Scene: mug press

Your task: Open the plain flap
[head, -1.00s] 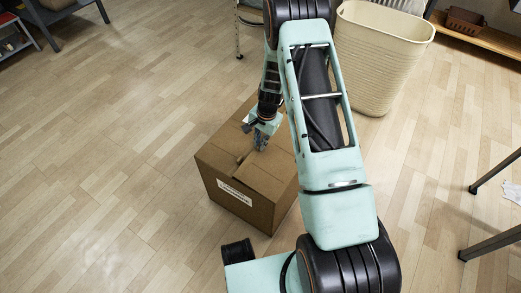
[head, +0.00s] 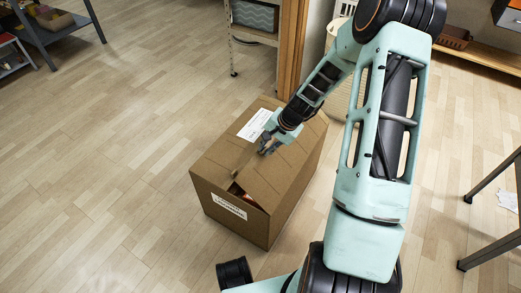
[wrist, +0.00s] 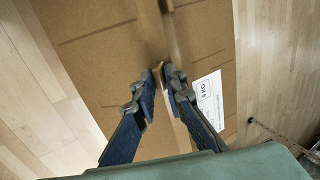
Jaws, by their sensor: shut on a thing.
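A brown cardboard box (head: 222,185) stands on the floor with a printed label on its front side. One top flap carries a white label (head: 254,125); this label also shows at the right in the wrist view (wrist: 208,98). The plain flap (head: 285,165) is the other top flap, and it shows at the left in the wrist view (wrist: 95,50). A narrow gap at the front of the seam shows something reddish inside. My gripper (head: 267,148) is at the seam between the flaps, its fingers (wrist: 160,78) closed on a cardboard edge, seemingly the plain flap's. The exact grip is partly hidden.
A pale laundry basket (head: 340,95) stands behind my arm. A wheeled shelf (head: 254,35) is behind the box, a grey shelf (head: 60,30) at the back left. Table legs (head: 490,250) are at the right. The floor left of the box is clear.

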